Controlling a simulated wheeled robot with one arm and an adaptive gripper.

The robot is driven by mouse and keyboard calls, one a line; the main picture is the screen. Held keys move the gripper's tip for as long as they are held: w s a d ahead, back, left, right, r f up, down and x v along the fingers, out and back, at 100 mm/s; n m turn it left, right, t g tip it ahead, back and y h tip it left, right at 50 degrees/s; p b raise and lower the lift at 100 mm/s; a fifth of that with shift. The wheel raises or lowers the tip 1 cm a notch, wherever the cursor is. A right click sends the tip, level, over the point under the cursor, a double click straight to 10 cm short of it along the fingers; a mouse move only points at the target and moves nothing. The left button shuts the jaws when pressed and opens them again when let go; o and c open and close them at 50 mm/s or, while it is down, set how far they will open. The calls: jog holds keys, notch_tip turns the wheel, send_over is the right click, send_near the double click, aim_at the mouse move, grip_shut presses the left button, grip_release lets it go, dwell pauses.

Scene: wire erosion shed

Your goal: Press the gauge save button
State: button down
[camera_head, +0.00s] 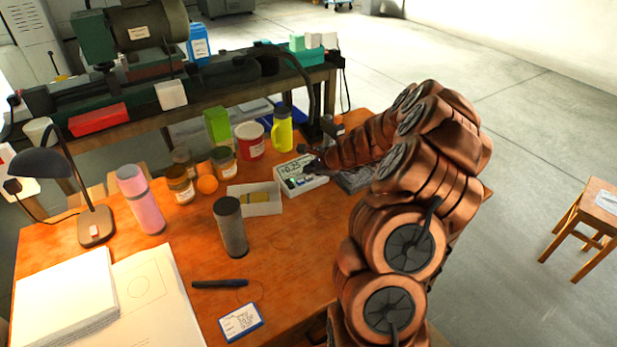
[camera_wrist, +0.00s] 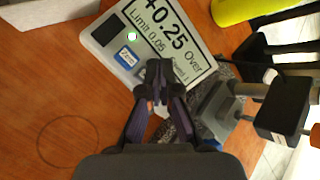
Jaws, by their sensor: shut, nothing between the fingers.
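The gauge (camera_head: 306,184) is a pale box on the orange-brown workbench. In the wrist view the gauge (camera_wrist: 100,30) has a display (camera_wrist: 170,28) reading "+0.25 Over Limit 0.05", with a last line partly covered. A round green-lit spot (camera_wrist: 132,37) and a blue button (camera_wrist: 126,56), seemingly marked "Zero", are on its face. No button marked save can be read. My gripper (camera_wrist: 158,68) is shut and empty, its tips over the gauge's lower edge, hiding part of the face. I cannot tell whether they touch it. My gripper (camera_head: 312,163) also shows in the head view.
A dark stand with a black block (camera_wrist: 283,103) is close right of the gauge. A grey cylinder (camera_head: 230,228) stands nearer.

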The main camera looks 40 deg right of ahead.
aim_at(309, 179)
notch_tip(309, 179, up, 5)
jog(key=p, duration=0.4)
jog(key=shift+p, duration=0.3)
jog(key=shift+a, duration=0.1)
dwell(0.6)
